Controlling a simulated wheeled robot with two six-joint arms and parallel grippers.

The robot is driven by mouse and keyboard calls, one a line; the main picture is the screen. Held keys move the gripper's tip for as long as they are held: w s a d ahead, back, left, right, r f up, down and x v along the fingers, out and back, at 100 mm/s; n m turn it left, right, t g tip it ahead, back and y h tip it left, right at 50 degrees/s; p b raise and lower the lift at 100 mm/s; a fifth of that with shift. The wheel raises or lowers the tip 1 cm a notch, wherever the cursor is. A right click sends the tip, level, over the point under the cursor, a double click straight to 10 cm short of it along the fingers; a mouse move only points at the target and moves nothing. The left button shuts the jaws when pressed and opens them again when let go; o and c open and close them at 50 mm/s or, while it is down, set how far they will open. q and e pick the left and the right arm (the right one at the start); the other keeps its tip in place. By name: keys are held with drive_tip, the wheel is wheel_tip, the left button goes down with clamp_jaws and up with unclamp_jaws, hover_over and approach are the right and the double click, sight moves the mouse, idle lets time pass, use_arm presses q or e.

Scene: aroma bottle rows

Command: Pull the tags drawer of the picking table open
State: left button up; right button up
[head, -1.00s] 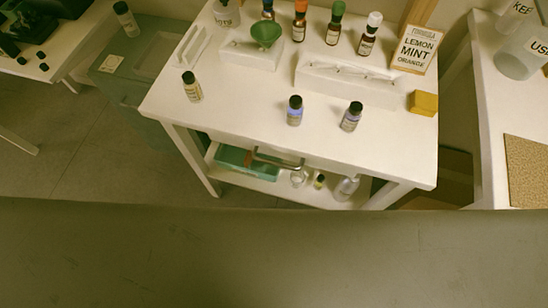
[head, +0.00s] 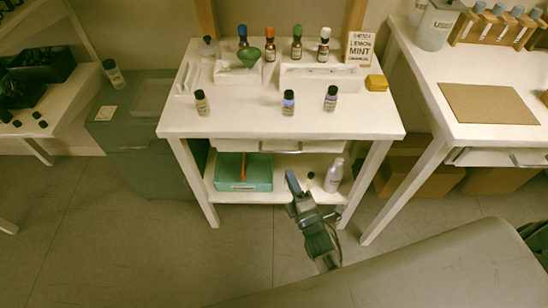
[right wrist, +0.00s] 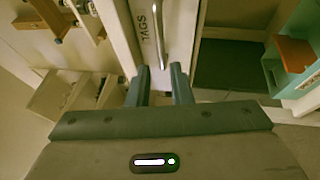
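The white picking table (head: 240,123) stands in the middle of the head view. Its drawer front (head: 236,145) is under the top and looks shut. In the right wrist view the drawer face (right wrist: 139,12) carries the word TAGS, beside a metal bar handle (right wrist: 158,35). My right gripper (head: 292,182) is below and in front of the drawer in the head view. In the right wrist view its two fingers (right wrist: 160,72) are apart and empty, with the handle's near end seen between the tips. I cannot tell whether they reach around it. My left gripper is not in view.
Several bottles, including a dark-capped one (head: 331,99), stand on the table. The lower shelf holds a teal box (head: 243,172) and a white bottle (head: 334,175). A grey cabinet (head: 140,140) stands left; another white table (head: 420,75) stands right. Floor in front is open.

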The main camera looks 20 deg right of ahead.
sight(279, 152)
drive_tip(key=p+x, duration=0.1)
drive_tip(key=x, duration=0.8)
drive_tip(key=shift+w, duration=0.35)
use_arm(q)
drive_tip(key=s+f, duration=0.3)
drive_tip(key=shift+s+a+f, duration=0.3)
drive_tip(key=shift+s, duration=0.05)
use_arm(e)
clamp_jaws()
